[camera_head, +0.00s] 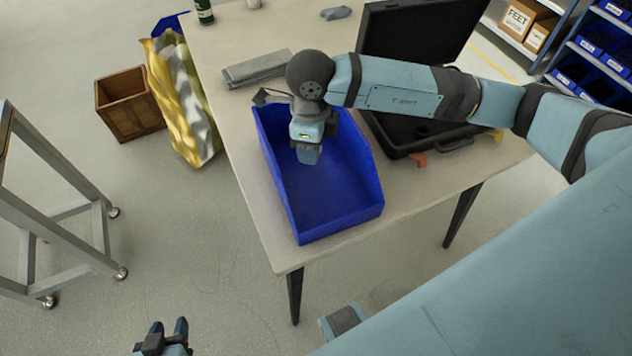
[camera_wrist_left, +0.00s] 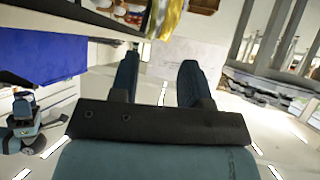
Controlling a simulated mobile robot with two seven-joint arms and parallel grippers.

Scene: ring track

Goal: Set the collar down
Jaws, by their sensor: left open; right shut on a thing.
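My right gripper (camera_head: 308,155) points down into the blue open bin (camera_head: 335,215) on the table, over its far left part. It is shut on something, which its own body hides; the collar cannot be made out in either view. Whether the held thing touches the bin floor I cannot tell. My left gripper (camera_head: 170,332) is low, in front of the table and off its edge. Its two fingers are apart and empty in the left wrist view (camera_wrist_left: 158,85).
An open black case (camera_head: 415,145) stands right of the bin on the table (camera_head: 225,45). A wooden crate (camera_head: 130,103) and a grey metal frame (camera_head: 45,215) stand on the floor at left.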

